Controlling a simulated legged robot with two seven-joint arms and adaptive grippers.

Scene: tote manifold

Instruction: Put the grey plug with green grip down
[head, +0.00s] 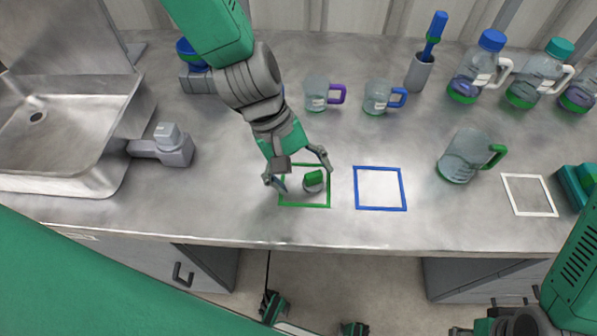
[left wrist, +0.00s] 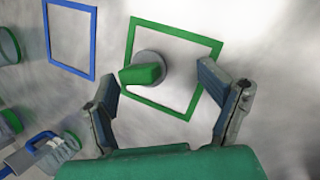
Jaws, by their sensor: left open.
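The grey plug with green grip (head: 313,181) sits on the counter inside the green square outline (head: 305,206). In the left wrist view the plug (left wrist: 143,72) stands within the outline (left wrist: 176,33), its green grip pointing left. My left gripper (head: 297,178) is open above the counter at the plug, with one finger on each side in the head view. In the left wrist view the fingers (left wrist: 160,98) are spread wide, and the plug lies beyond them, with no visible contact. My right gripper (head: 520,322) is partly cut off at the bottom right, and its jaw state is unclear.
A blue square outline (head: 380,209) lies right of the green one, and a white one (head: 529,214) lies farther right. A green-handled jug (head: 464,157) stands between them and behind. Small mugs (head: 316,94) stand at the back. A sink (head: 60,130) is at left.

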